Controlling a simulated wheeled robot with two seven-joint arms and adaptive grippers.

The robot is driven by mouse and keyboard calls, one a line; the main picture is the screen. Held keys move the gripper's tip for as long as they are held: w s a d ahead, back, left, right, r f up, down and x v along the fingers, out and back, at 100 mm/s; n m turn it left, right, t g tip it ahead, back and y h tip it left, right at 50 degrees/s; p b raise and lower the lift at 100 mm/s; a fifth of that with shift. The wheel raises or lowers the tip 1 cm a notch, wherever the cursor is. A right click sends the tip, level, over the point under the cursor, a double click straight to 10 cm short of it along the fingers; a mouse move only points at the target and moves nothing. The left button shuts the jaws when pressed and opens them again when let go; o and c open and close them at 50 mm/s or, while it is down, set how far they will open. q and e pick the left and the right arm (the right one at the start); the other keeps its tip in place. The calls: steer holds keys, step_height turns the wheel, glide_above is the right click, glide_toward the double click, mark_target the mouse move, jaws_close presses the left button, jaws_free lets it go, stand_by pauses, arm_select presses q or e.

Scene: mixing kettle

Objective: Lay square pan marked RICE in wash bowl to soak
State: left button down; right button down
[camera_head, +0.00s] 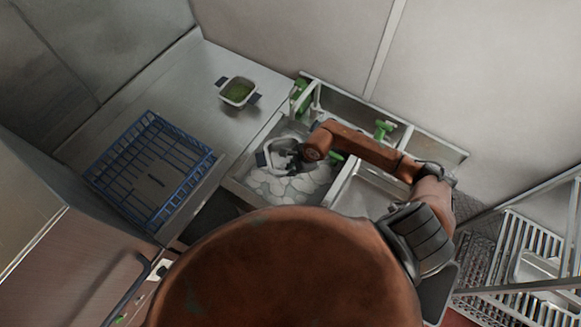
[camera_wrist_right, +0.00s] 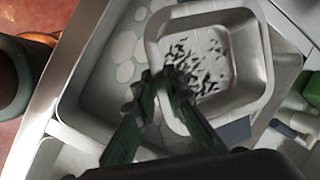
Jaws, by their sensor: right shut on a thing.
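A square metal pan (camera_head: 269,153) is over the left part of the wash bowl (camera_head: 240,179), the left sink basin, which is full of white foam. In the right wrist view the pan (camera_wrist_right: 257,75) has dark grains scattered on its floor and hangs over the basin's edge side. I cannot read a RICE mark on it. My right gripper (camera_head: 294,163) is shut on the pan's near rim; its dark fingers (camera_wrist_right: 165,90) also show in the wrist view. I cannot tell whether the pan touches the foam. My left gripper is not in view.
Another square pan (camera_head: 238,92) with green contents stands on the steel counter. A blue wire rack (camera_head: 150,172) lies on the counter's left. Shelving (camera_head: 525,250) stands at right.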

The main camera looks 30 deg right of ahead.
steer(key=shift+f+b, duration=6.65)
steer(key=shift+f, duration=2.75)
steer(key=shift+f, duration=0.2)
steer(key=c, duration=1.9)
jaws_free()
steer(key=o, duration=0.5)
steer(key=shift+c, duration=0.2)
